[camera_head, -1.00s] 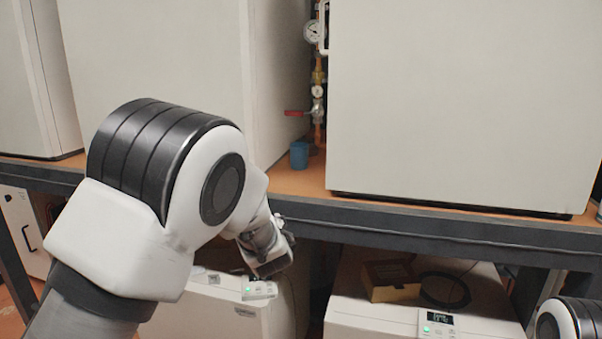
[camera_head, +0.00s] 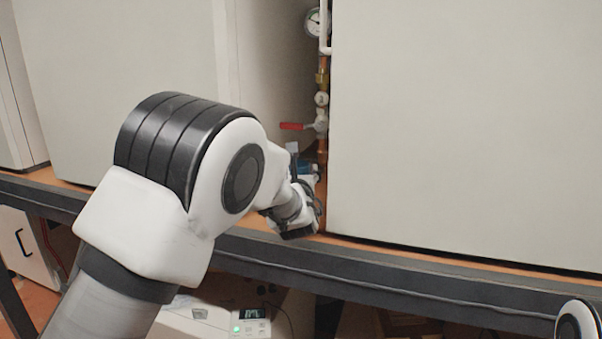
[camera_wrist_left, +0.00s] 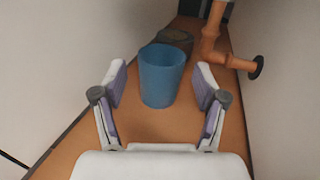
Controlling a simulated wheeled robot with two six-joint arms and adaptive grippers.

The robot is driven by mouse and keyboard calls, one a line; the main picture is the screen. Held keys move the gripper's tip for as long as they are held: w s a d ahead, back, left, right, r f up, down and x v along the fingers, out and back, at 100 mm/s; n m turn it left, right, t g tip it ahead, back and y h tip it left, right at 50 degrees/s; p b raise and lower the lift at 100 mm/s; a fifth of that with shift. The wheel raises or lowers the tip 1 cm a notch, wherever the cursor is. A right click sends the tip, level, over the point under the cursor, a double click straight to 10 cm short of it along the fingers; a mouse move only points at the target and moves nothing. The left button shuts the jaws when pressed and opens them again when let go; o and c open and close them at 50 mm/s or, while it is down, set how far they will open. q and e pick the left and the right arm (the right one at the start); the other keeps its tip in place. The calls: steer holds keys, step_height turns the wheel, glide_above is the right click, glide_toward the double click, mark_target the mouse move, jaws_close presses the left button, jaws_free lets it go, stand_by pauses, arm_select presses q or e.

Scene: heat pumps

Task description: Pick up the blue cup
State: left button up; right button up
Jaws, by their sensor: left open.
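The blue cup (camera_wrist_left: 161,77) stands upright on the orange-brown shelf, in the narrow gap between two white cabinets. In the left wrist view it sits between the fingertips of my left gripper (camera_wrist_left: 160,85), with a gap on each side. The fingers are open and hold nothing. In the head view my left gripper (camera_head: 305,175) reaches into the gap, and only a small blue part of the cup (camera_head: 305,168) shows behind it. My right gripper does not show; only a bit of my right arm is at the bottom right corner.
Copper pipework (camera_wrist_left: 213,45) stands behind and right of the cup. A red-handled valve (camera_head: 293,126) and a gauge (camera_head: 313,22) are above it. The right white cabinet (camera_head: 460,120) and left white cabinet (camera_head: 140,75) wall in the gap. The dark shelf edge (camera_head: 400,275) runs below.

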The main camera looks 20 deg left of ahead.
mark_target(299, 164)
arm_select(q)
steer(key=w+p, duration=0.1)
steer(key=p, duration=0.1)
steer(key=w+r, duration=0.1)
steer(key=shift+w+a+p, duration=0.3)
steer(key=shift+w+p, duration=0.05)
steer(key=shift+p, duration=0.05)
steer(key=w, duration=0.1)
steer(key=w+f, duration=0.1)
steer(key=shift+w+a+f, duration=0.1)
steer(key=shift+w+a, duration=0.2)
steer(key=shift+w, duration=0.05)
steer(key=shift+f, duration=0.1)
steer(key=shift+s, duration=0.1)
steer(key=shift+s+r, duration=0.25)
steer(key=c, duration=0.9)
steer(key=shift+w+f, duration=0.1)
steer(key=shift+w, duration=0.05)
steer(key=shift+c, duration=0.7)
